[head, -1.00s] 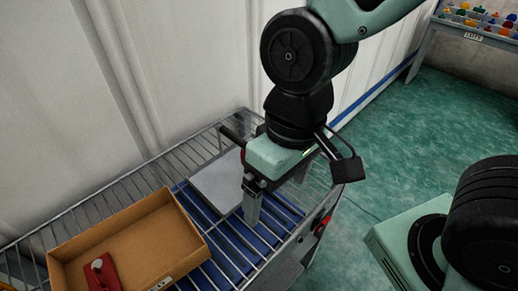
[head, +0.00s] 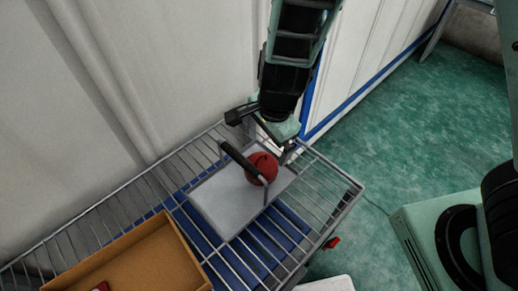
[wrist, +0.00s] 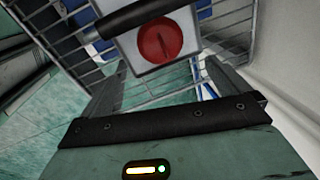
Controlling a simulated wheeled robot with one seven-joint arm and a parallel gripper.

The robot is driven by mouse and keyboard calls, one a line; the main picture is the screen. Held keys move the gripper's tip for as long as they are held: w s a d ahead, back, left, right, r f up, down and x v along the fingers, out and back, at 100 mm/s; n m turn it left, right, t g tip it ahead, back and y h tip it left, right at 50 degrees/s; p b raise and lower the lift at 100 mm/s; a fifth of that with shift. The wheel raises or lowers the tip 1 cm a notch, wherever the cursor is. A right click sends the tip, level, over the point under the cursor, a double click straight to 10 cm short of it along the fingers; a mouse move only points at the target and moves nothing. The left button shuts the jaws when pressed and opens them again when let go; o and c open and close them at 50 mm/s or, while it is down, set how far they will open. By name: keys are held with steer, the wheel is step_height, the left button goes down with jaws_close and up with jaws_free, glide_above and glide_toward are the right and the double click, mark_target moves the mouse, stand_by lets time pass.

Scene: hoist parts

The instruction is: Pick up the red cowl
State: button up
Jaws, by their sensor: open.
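The red cowl (head: 262,168) is a round, domed red part on a light grey tray (head: 226,210). A dark bar on grey posts (head: 243,162) stands over the tray and crosses in front of the cowl's edge. My gripper (head: 288,150) is at the tray's far right side, just beyond the cowl and apart from it. In the wrist view the cowl (wrist: 160,42) shows as a red disc with a dark line, past the tips of my open, empty gripper (wrist: 168,76). One finger is mostly hidden in the head view.
The tray lies on a wire rack (head: 330,185) with blue beneath. A cardboard box (head: 140,262) stands at lower left with a red item (head: 101,287) partly cut off. A white wall (head: 150,70) rises close behind. Green floor (head: 390,140) is open at right.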

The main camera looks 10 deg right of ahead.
steer(key=b, duration=0.2)
glide_above(264, 163)
steer(key=s, duration=0.1)
step_height(264, 163, down, 6)
steer(key=shift+a+f, duration=0.1)
steer(key=shift+f, duration=0.15)
steer(key=f, duration=0.1)
steer(key=f+b, duration=0.1)
steer(key=f, duration=0.2)
steer(key=shift+w+d+f+b, duration=0.1)
steer(key=shift+w+d+b, duration=0.1)
steer(key=shift+w+b, duration=0.15)
steer(key=shift+a+f, duration=0.1)
steer(key=shift+f, duration=0.4)
steer(key=c, duration=1)
